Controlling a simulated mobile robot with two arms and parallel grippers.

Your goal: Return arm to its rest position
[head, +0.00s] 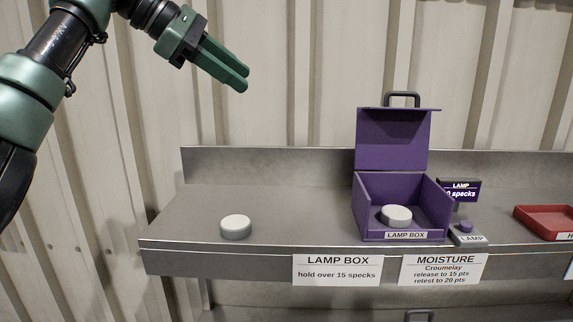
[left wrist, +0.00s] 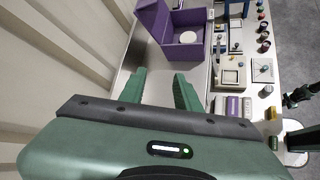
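My left gripper (head: 236,78) is raised high at the upper left in the head view, in front of the corrugated wall and well above the shelf. In the left wrist view its two green fingers (left wrist: 158,86) stand apart with nothing between them. The gripper touches nothing. At the right edge of the left wrist view is a dark green and black shape, perhaps part of my right arm; its fingers cannot be made out. The head view does not show the right gripper.
The grey metal shelf (head: 190,215) holds a loose white disc (head: 236,226). The open purple lamp box (head: 392,140) has a white disc (head: 396,215) inside and its lid up. A lamp button (head: 466,228) and red tray (head: 545,221) stand to its right.

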